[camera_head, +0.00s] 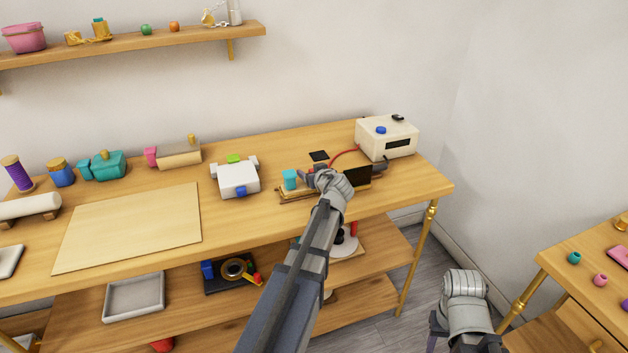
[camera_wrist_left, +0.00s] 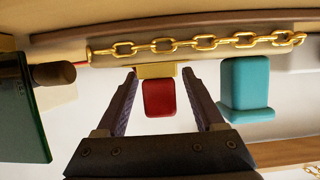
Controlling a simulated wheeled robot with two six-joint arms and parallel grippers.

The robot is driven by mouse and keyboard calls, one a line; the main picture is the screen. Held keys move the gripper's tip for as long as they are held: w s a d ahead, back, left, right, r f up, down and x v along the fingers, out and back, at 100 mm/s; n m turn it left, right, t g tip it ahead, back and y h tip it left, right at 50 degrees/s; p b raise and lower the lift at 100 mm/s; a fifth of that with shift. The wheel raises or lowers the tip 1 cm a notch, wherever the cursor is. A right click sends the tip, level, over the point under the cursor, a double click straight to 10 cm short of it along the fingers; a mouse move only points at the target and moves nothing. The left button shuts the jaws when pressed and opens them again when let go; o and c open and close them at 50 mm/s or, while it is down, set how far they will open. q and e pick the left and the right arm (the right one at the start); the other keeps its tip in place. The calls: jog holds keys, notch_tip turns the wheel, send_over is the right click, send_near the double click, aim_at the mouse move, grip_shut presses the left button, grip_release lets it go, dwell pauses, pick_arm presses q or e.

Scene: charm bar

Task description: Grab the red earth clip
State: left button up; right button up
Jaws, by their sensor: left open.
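The red earth clip (camera_wrist_left: 159,98) shows in the left wrist view as a red block hanging from a gold-coloured bar. My left gripper (camera_wrist_left: 166,92) is open, with one purple finger on each side of the clip and gaps between. In the head view my left gripper (camera_head: 313,179) is over the small wooden stand on the workbench, and its wrist hides the clip. My right arm's end (camera_head: 465,300) is low at the bottom right, away from the bench; its finger opening is unclear.
A teal block (camera_wrist_left: 245,84) stands beside the clip, and a gold chain (camera_wrist_left: 200,44) runs along the stand. A dark panel (camera_wrist_left: 22,108) is on the other side. A cream box (camera_head: 372,140) with a red cable and a white device (camera_head: 236,181) flank the stand.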

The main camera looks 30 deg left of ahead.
pick_arm(q)
jog(key=shift+c, duration=0.3)
grip_shut()
dwell(0.3)
